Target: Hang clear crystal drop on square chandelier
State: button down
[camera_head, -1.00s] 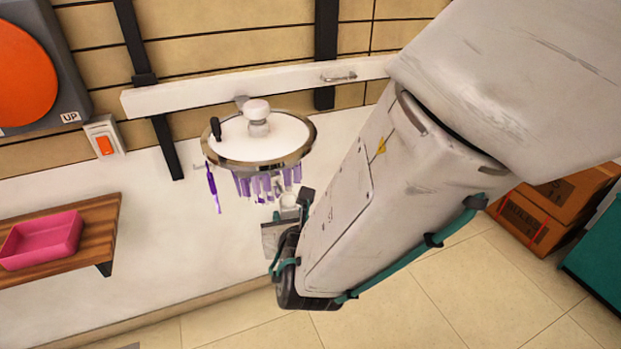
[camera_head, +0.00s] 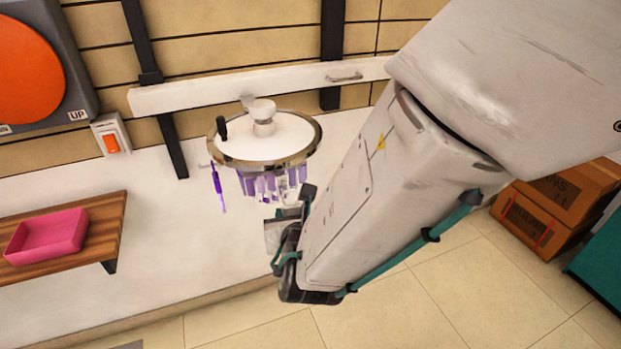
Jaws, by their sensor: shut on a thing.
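A round chandelier (camera_head: 240,141) with a white top and a metal rim hangs in front of the wall; I see no square one. Several purple crystals (camera_head: 255,184) hang in a cluster below its rim, and one darker purple piece hangs apart at the left. My gripper (camera_head: 288,208) is just below and to the right of the cluster, largely hidden by my arm. It is shut on a small pale, clear-looking piece, which I take as the clear crystal drop. Its outline is too small to make out, and I cannot tell whether it touches the chandelier.
A white rail (camera_head: 220,89) runs along the wall behind the chandelier. A wooden shelf (camera_head: 95,234) with a pink tray (camera_head: 45,250) is at the left. An orange switch (camera_head: 111,143) is on the wall. Cardboard boxes (camera_head: 545,205) stand at the right. The tiled floor below is clear.

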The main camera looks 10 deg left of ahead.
jog(key=shift+w+a, duration=0.1)
jog(key=shift+w, duration=0.05)
jog(key=shift+w+a, duration=0.55)
jog(key=shift+w, duration=0.3)
jog(key=shift+w+a, duration=0.1)
jog(key=shift+w, duration=0.05)
jog(key=shift+w+a, duration=0.35)
jog(key=shift+w, duration=0.15)
jog(key=shift+f, duration=0.1)
dwell(0.3)
jog(key=shift+f, duration=0.45)
jog(key=shift+f, duration=0.2)
dwell(0.5)
